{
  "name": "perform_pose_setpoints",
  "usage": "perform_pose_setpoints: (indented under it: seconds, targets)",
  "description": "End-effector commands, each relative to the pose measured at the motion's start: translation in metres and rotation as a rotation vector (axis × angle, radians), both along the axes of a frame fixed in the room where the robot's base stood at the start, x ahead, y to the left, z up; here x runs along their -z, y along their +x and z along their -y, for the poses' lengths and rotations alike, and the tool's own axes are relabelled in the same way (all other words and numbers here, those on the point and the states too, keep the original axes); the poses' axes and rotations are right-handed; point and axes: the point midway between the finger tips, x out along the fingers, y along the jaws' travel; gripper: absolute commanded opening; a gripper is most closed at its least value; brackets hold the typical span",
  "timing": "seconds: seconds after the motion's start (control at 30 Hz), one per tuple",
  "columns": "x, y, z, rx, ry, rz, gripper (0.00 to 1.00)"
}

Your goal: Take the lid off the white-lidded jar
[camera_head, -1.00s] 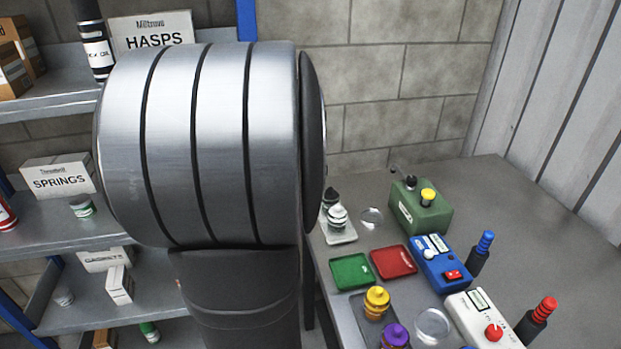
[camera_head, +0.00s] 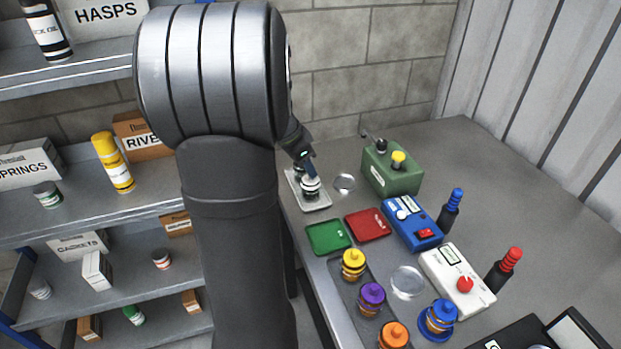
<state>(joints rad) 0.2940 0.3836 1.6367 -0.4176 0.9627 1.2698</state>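The white-lidded jar (camera_head: 311,190) stands on a small white tray (camera_head: 295,190) at the back left of the bench. Its body shows white and dark bands. My gripper (camera_head: 308,171) points down from my arm, right over this jar, and covers part of its top. It is small here and partly hidden by my arm, so I cannot tell whether its fingers are open or shut, or whether they touch the lid. A second jar (camera_head: 297,171) on the tray is mostly hidden behind my gripper.
A clear round dish (camera_head: 344,183) and a green box (camera_head: 393,170) stand right of the tray. Green (camera_head: 328,237) and red (camera_head: 368,224) trays lie in front. Yellow (camera_head: 353,265), purple (camera_head: 371,298) and orange (camera_head: 394,336) lidded jars stand nearer. Shelves fill the left.

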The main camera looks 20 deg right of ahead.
Motion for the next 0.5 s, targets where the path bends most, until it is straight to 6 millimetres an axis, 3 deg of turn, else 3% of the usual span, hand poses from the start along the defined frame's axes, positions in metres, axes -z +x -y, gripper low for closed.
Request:
perform_pose_setpoints:
  seconds: [0.2,0.43,0.5]
  targets:
    - [0.023,0.003,0.010,-0.001,0.001,-0.001,0.39]
    - [0.025,0.003,0.010,-0.001,0.000,0.001,0.39]
    - [0.025,0.003,0.010,-0.001,0.000,0.001,0.30]
